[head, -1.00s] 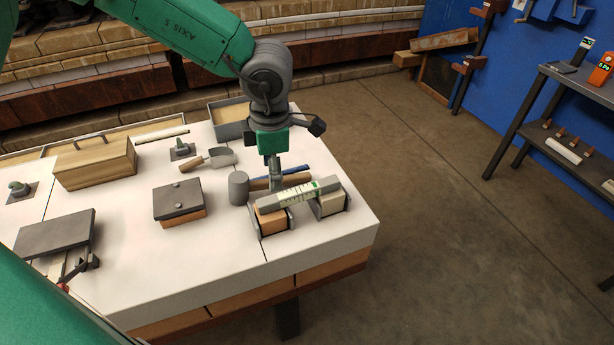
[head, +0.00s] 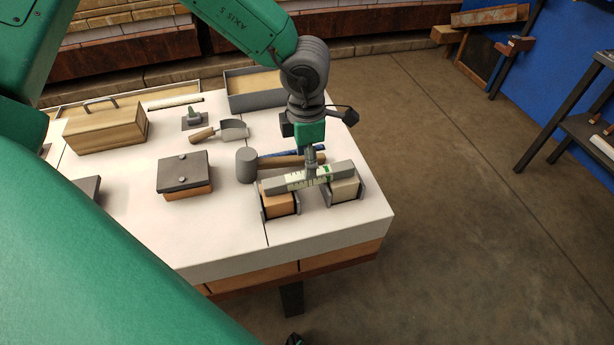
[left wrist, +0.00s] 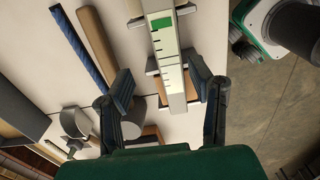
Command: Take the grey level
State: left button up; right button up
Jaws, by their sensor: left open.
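In the left wrist view, my left gripper (left wrist: 162,78) is open, one finger on each side of the level, with gaps visible.
A mallet (head: 247,166) and a blue rod (left wrist: 80,45) lie just behind the level. A lidded block (head: 184,173), scoop (head: 233,130) and wooden box (head: 105,127) stand further left. The front table strip is clear.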

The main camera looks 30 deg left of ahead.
pick_arm(q)
jog(key=f, duration=0.2)
jog(key=d+f, duration=0.1)
jog(key=f, duration=0.1)
jog(key=shift+s+d+b, duration=0.2)
jog(key=shift+b, duration=0.2)
jog(key=shift+f, duration=0.3)
jog(key=shift+a, duration=0.25)
jog(key=shift+c, duration=1.2)
jog(key=shift+a+f, duration=0.1)
jog(key=shift+a, duration=0.1)
grip_shut()
jog(key=shift+d, duration=0.15)
pick_arm(e)
jog(key=shift+d+f, duration=0.2)
jog(key=shift+f, duration=0.35)
pick_arm(q)
jog(key=shift+d, duration=0.1)
pick_arm(e)
jog(key=shift+d, duration=0.1)
